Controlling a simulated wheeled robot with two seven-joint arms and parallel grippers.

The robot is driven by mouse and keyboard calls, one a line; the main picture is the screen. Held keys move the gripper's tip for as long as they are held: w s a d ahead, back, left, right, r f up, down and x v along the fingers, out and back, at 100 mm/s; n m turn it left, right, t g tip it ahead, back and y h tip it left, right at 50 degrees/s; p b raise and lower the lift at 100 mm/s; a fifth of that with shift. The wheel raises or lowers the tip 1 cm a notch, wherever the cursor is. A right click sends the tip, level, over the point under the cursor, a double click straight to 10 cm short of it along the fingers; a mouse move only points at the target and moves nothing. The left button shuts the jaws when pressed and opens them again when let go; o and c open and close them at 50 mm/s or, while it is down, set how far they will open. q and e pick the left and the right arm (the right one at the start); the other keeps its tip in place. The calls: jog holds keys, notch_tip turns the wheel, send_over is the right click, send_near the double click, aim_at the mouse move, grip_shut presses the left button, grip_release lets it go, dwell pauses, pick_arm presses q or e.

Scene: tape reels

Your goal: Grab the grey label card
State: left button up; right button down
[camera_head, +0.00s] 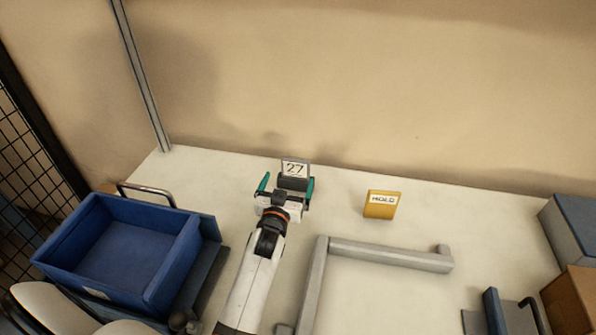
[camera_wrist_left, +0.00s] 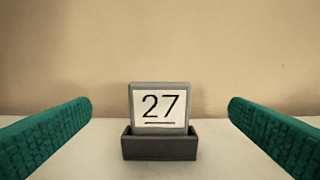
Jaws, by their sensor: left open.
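The grey label card (camera_head: 295,168) has a white face reading "27" and stands upright in a dark holder (camera_head: 293,183) near the back of the table. In the left wrist view the card (camera_wrist_left: 159,108) is centred, with its lower edge in the dark holder (camera_wrist_left: 160,147). My left gripper (camera_head: 287,188) is open, with its green fingers to either side of the holder in the head view. In the left wrist view the fingers are wide apart and nothing is between their pads; the card is ahead of them. My right gripper is not seen.
A yellow block marked "HOLD" (camera_head: 381,205) stands to the right. A grey angled bar (camera_head: 390,255) lies in front of it. A blue bin (camera_head: 175,272) is at left. Boxes (camera_head: 573,235) sit at the right edge. A wall (camera_head: 400,100) rises behind the table.

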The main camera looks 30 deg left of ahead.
aim_at(295, 161)
pick_arm(q)
jog(key=b+x, duration=0.1)
jog(key=x, duration=0.3)
jog(key=shift+f+b, duration=0.15)
jog(key=shift+b, duration=0.2)
jog(key=shift+w+a, duration=0.15)
jog(key=shift+w, duration=0.4)
jog(key=b+x, duration=0.2)
jog(key=x, duration=0.1)
jog(key=b+x, duration=0.1)
jog(key=shift+w+a+r, duration=0.1)
jog(key=shift+w+r, duration=0.15)
jog(key=shift+w, duration=0.1)
jog(key=shift+s+r, duration=0.1)
jog(key=shift+c, duration=1.2)
jog(key=c, duration=0.8)
